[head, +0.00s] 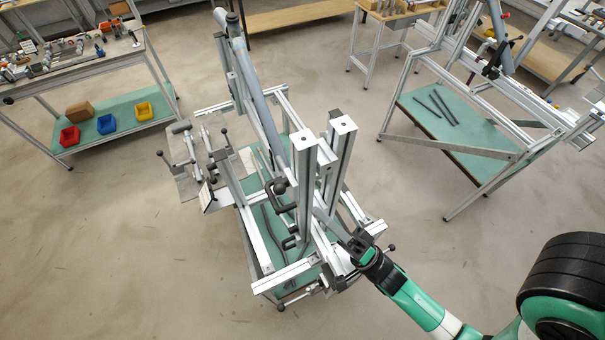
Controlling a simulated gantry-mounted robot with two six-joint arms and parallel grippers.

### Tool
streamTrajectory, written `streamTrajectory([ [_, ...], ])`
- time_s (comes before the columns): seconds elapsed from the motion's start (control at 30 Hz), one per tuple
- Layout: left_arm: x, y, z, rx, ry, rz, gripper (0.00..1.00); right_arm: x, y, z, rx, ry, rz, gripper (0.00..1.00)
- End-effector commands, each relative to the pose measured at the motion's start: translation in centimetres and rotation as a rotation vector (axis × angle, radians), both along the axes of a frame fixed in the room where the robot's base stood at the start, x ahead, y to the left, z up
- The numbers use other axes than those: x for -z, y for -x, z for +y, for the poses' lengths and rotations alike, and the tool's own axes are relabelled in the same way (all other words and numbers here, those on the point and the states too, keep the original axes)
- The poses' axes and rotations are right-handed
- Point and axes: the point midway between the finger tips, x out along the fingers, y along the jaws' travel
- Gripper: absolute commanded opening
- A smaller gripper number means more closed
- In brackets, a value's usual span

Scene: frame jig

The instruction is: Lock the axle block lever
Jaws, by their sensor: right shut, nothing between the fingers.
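The frame jig (300,190) of aluminium profiles stands in the middle of the head view, with a long grey tube (258,105) slanting along it. Small levers with black knobs show on it: one with a knob (390,247) at the front right, one with a knob (281,307) at the front. I cannot tell which lever is the axle block's, or whether it is locked. My right gripper (341,232) reaches in from the lower right to the jig's front right side, by the uprights. It is shut and empty; whether it touches the jig is unclear. My left gripper is not in view.
A side fixture with knobbed levers (190,155) stands on the jig's left. A workbench with coloured bins (107,124) is at left, another jig (480,90) at right. The floor between is clear.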

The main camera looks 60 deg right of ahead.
Motion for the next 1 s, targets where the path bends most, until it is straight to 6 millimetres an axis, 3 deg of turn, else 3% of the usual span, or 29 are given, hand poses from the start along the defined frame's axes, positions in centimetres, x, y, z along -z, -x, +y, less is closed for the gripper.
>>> streamTrajectory([
  [0.27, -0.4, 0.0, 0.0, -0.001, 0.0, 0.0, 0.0, -0.5, -0.4, 0.0, -0.003, -0.004, -0.002, 0.0],
  [0.7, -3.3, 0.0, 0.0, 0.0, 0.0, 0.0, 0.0, -5.0, -6.6, -0.3, -0.003, -0.004, -0.004, 0.0],
  [1.0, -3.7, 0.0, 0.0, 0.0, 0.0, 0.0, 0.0, -5.7, -8.2, -0.4, -0.002, -0.004, -0.001, 0.0],
])
